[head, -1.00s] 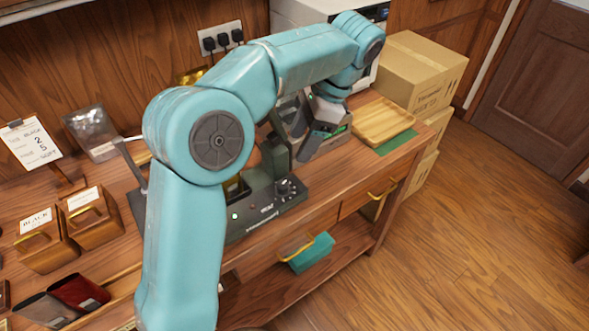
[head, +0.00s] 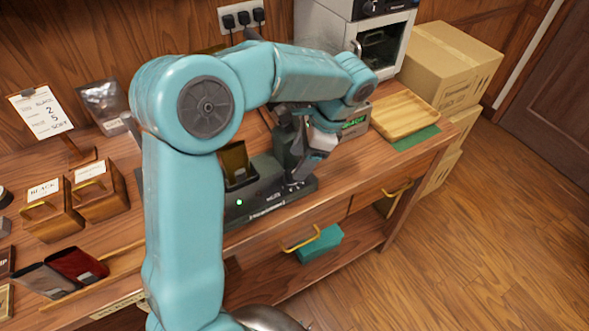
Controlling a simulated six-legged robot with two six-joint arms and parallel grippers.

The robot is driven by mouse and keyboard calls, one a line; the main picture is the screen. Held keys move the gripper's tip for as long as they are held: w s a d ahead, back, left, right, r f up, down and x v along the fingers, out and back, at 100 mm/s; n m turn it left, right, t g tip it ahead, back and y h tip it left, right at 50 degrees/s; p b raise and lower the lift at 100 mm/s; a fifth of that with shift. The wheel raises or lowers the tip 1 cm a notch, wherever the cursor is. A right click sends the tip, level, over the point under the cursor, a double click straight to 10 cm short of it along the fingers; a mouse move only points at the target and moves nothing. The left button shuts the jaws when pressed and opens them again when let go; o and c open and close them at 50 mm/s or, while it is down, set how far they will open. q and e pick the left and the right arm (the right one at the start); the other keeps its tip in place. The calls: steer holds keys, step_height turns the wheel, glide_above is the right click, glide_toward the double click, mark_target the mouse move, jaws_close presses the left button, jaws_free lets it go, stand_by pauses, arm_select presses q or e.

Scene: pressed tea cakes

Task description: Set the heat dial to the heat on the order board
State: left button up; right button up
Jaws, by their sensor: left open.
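My left gripper (head: 302,172) is open and points down at the right end of the machine's front. The heat dial is hidden behind the gripper, and I cannot tell whether they touch. My right gripper is not in view.
Two wooden tea boxes (head: 101,191) and dark and red pouches (head: 77,265) lie at the left. A scale with a green display (head: 354,123) and a wooden tray (head: 405,117) stand to the right. Cartons (head: 449,65) are beyond the bench.

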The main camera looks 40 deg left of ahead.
mark_target(291, 173)
arm_select(q)
steer(key=x, duration=0.4)
steer(key=shift+w+a+f, duration=0.15)
steer(key=shift+f, duration=0.15)
steer(key=shift+s+r, duration=0.1)
steer(key=shift+s, duration=0.15)
steer(key=shift+w, duration=0.2)
steer(key=c, duration=0.8)
steer(key=shift+c, duration=1.1)
